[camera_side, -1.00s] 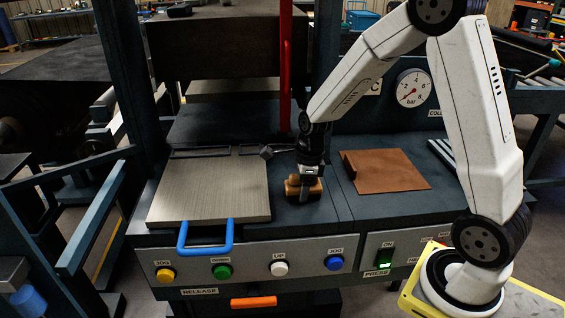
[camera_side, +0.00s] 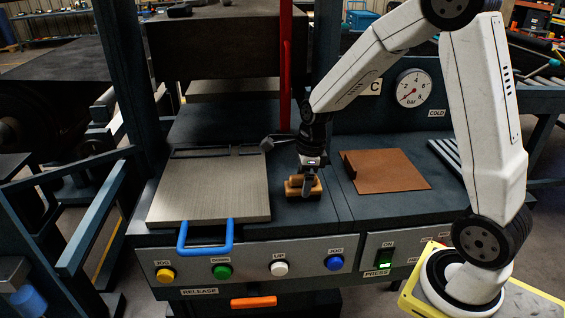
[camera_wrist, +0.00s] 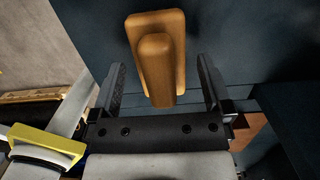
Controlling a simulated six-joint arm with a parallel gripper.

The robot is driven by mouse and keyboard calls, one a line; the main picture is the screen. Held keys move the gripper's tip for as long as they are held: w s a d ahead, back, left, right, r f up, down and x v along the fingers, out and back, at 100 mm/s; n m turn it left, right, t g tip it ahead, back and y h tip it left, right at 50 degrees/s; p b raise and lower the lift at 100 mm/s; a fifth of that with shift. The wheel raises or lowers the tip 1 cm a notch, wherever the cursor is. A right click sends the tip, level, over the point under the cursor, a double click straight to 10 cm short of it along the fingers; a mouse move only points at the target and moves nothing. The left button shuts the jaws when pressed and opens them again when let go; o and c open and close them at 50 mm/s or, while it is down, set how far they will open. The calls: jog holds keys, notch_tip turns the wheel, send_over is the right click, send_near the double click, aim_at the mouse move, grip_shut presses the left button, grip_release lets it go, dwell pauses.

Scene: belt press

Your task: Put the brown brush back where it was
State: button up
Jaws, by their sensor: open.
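The brown brush (camera_side: 294,187) lies on the dark bench top between the metal plate and the brown sheet. In the wrist view the brush (camera_wrist: 157,50) shows its wide base and raised handle; the handle's near end reaches between the finger tips. My gripper (camera_side: 308,188) is just above and beside the brush in the side view, partly in front of it. In the wrist view my gripper (camera_wrist: 161,85) is open, with a finger on each side of the handle end and a gap to both. Whether the brush touches the gripper cannot be told.
A metal plate (camera_side: 210,188) with a blue handle (camera_side: 206,238) lies left of the brush. A brown sheet (camera_side: 390,172) with a raised edge lies to the right. A red upright bar (camera_side: 285,80) stands behind. Buttons line the front panel (camera_side: 250,264).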

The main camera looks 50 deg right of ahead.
jog(key=r, duration=0.6)
jog(key=d+r, duration=0.1)
jog(key=r, duration=0.2)
jog(key=shift+s+r, duration=0.3)
jog(key=shift+s, duration=0.1)
jog(key=shift+a, duration=0.1)
jog(key=shift+s+a+f+n, duration=0.25)
jog(key=shift+a+f+n, duration=0.15)
jog(key=shift+n, duration=0.6)
jog(key=s+a+f+n, duration=0.1)
jog(key=n, duration=0.2)
jog(key=s+a+f+n, duration=0.1)
jog(key=f+n, duration=0.1)
jog(key=n, duration=0.2)
jog(key=s+a+f+n, duration=0.1)
jog(key=n, duration=0.3)
jog(key=shift+s+a+f+t+h, duration=0.15)
jog(key=shift+s+a+t+h, duration=0.15)
jog(key=shift+t+h, duration=0.1)
jog(key=s+a+f+n, duration=0.3)
jog(key=s+f+n, duration=0.1)
jog(key=n, duration=1)
jog(key=shift+s+a+t, duration=0.25)
jog(key=shift+s+t, duration=0.15)
jog(key=shift+s, duration=0.25)
